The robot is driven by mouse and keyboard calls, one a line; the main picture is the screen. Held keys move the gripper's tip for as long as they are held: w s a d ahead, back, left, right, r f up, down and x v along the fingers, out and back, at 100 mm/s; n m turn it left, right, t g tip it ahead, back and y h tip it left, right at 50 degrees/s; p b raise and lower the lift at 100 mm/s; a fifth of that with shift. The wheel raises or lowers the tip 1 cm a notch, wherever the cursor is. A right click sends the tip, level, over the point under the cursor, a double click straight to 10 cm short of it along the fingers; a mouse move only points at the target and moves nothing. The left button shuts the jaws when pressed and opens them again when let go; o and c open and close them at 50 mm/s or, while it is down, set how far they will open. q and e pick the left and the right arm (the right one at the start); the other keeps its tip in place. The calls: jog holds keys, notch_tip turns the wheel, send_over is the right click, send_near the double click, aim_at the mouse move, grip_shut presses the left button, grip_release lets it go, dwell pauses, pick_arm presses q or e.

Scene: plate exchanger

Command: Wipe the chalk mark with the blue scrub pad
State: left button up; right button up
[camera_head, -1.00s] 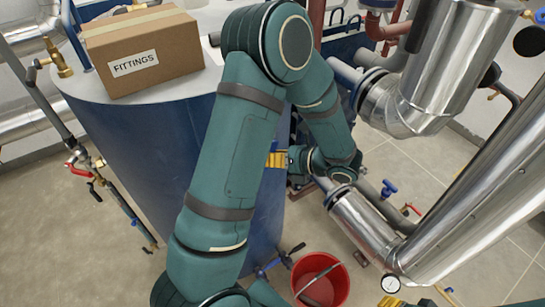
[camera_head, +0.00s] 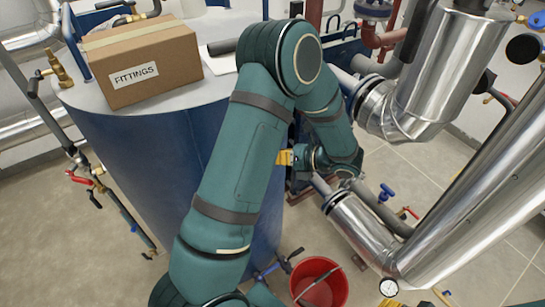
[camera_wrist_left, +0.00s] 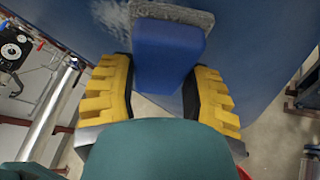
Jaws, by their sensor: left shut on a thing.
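The blue scrub pad (camera_wrist_left: 168,52) is between the yellow fingers of my left gripper (camera_wrist_left: 164,80) in the left wrist view. Its grey scrubbing face points away from the gripper, towards the blue tank wall (camera_wrist_left: 235,40). The face is at or very near the wall; I cannot tell whether it touches. The whitish chalk mark (camera_wrist_left: 114,15) shows on the wall just left of the pad's face, and the pad may hide part of it. In the head view, my left gripper (camera_head: 285,157) is beside the tank (camera_head: 150,150), mostly hidden by my arm. My right gripper is not in view.
A cardboard box labelled FITTINGS (camera_head: 145,58) stands on the tank top. A red bucket (camera_head: 322,285) is on the floor at the bottom. Silver insulated pipes (camera_head: 465,190) and valves crowd the right side. Bare floor (camera_head: 420,155) shows between them.

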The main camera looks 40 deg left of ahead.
pick_arm(q)
jog(key=shift+s+p, duration=1.9)
jog(key=shift+p, duration=0.15)
jog(key=shift+w+r+p, duration=1.5)
jog(key=shift+w+p, duration=0.35)
jog(key=shift+w, duration=1.9)
jog(key=s+p, duration=0.2)
jog(key=s, duration=0.5)
jog(key=shift+s, duration=0.2)
